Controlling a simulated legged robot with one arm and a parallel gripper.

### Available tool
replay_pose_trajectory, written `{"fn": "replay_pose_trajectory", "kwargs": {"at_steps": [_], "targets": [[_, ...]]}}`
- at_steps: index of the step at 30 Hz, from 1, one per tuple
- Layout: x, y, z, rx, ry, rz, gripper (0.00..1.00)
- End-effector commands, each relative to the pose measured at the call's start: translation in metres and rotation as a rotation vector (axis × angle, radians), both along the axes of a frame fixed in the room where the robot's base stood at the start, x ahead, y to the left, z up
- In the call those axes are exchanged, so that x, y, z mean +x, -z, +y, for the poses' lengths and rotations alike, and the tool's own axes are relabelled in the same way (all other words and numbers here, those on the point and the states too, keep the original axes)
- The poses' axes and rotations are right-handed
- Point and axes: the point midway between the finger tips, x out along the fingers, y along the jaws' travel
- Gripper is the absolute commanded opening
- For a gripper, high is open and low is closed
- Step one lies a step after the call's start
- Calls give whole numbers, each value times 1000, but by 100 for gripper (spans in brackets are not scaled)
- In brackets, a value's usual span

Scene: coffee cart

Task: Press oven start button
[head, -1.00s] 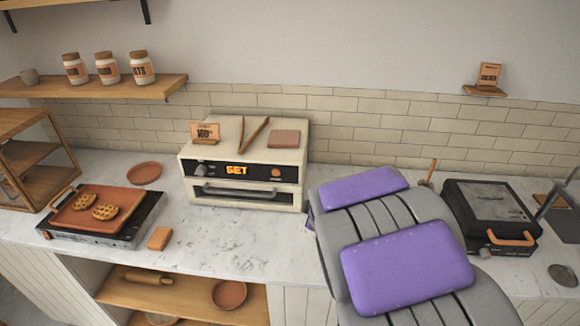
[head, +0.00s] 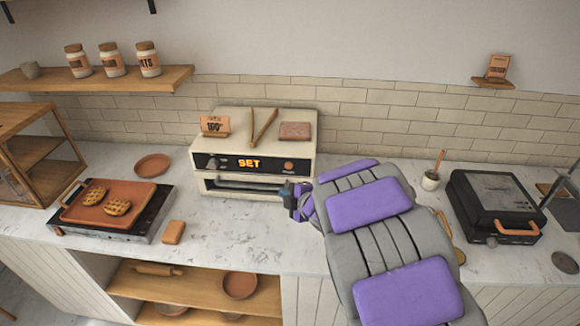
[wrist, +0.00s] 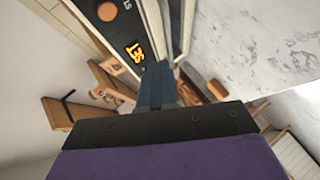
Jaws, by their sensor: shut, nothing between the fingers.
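The cream oven (head: 308,185) stands on the counter against the tiled wall. Its black front panel has an orange-lit display reading SET (head: 249,162) and a round orange button (head: 289,166) at the right end. In the wrist view the button (wrist: 107,11) is at the top left, and the display (wrist: 135,50) is below it. My gripper (head: 291,196) is shut and empty, low at the oven's right front, below the button and apart from it. In the wrist view its dark fingers (wrist: 157,88) point along the oven front. My arm hides the counter right of the oven.
A sign (head: 214,126), wooden tongs (head: 264,127) and a brown block (head: 295,131) sit on top of the oven. A griddle (head: 160,205) with a tray of waffles is at left. A black press (head: 495,200) is at right.

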Motion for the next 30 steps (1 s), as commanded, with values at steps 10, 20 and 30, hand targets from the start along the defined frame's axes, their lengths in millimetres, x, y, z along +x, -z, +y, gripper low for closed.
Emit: {"fn": "replay_pose_trajectory", "kwargs": {"at_steps": [10, 20, 30], "targets": [[19, -1, -3, 1, 2, 4, 0], [62, -3, -4, 3, 3, 0, 0], [87, -1, -4, -1, 2, 0, 0]]}}
